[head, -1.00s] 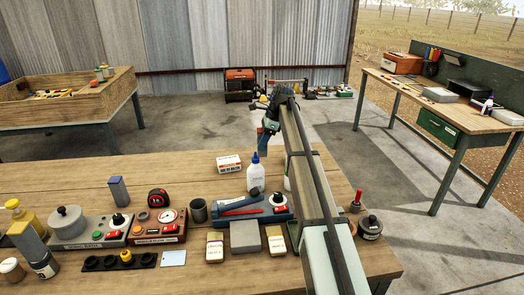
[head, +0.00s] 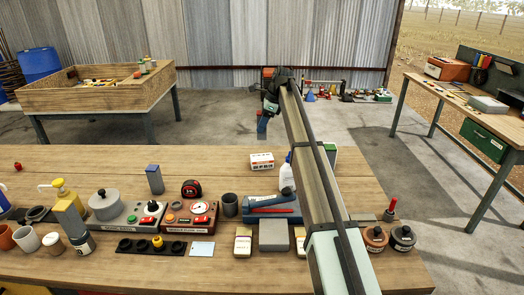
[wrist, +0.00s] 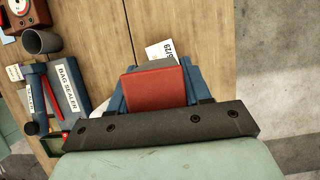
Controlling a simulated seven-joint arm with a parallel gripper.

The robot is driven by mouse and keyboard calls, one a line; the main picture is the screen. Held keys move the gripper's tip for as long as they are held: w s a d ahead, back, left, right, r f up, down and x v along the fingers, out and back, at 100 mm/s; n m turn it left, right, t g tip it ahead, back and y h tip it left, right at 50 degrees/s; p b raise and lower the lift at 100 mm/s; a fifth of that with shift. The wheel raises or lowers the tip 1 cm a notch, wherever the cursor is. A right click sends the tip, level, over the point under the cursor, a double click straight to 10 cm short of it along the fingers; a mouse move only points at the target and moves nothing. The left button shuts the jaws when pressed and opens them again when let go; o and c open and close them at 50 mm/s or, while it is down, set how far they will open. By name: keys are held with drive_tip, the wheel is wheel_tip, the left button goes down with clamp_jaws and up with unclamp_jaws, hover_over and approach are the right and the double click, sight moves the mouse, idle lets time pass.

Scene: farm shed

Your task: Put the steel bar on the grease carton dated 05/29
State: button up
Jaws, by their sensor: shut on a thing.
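My gripper (head: 262,128) is shut on the steel bar. In the wrist view the bar (wrist: 153,86) shows a red end face and a thin grey edge between the blue fingers. A small white carton with red print (head: 262,161) lies on the wooden table. In the head view the gripper hangs above it, with a gap in the picture. In the wrist view a white carton face (wrist: 160,50) reading "5/29" shows just past the bar; the bar and fingers hide the rest. I cannot tell how high the bar is above it.
The blue bag sealer (head: 270,203) and a white bottle (head: 286,175) stand nearer than the carton and to its right. A grey cup (head: 229,205) and a red gauge box (head: 190,217) are to the left. My arm hides part of the right side.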

wheel_tip(320, 180, down, 9)
idle(0.5)
drive_tip(key=shift+f, duration=0.15)
drive_tip(key=o, duration=1.2)
drive_tip(key=shift+o, duration=0.2)
drive_tip(key=v, duration=1.2)
drive_tip(key=shift+d, duration=0.1)
